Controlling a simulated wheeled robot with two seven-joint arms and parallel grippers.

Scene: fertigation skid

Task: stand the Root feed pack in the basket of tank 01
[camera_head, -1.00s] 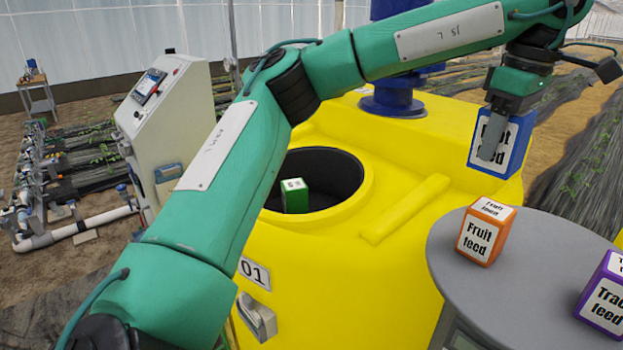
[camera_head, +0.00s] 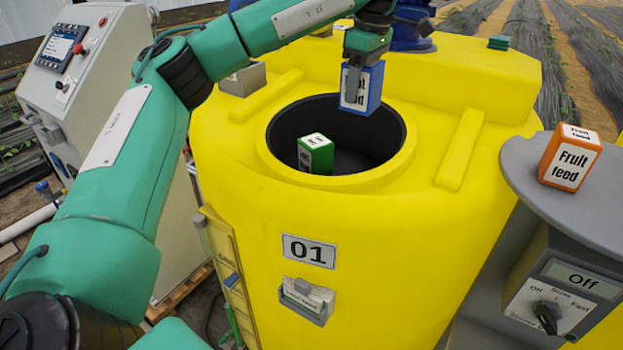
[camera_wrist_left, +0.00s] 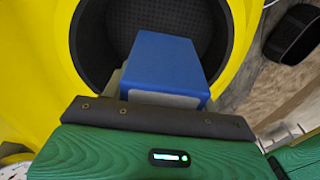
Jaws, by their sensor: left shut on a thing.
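The blue pack (camera_head: 374,86), its label partly covered but ending in "feed", hangs upright from my left gripper (camera_head: 352,84), which is shut on it. The pack is over the back part of the round opening of yellow tank 01 (camera_head: 350,235). The dark basket (camera_head: 365,138) shows inside this opening. A green pack (camera_head: 316,155) stands in it at the front left. In the left wrist view the blue pack (camera_wrist_left: 165,62) covers part of the basket's dark mesh floor (camera_wrist_left: 150,18). My right gripper is out of view.
An orange Fruit feed pack (camera_head: 570,158) stands on a grey round table (camera_head: 520,160) at the right. A control box (camera_head: 560,295) reading Off is below it. A grey control cabinet (camera_head: 90,60) stands at the left. The opening's raised yellow rim (camera_head: 340,182) surrounds the basket.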

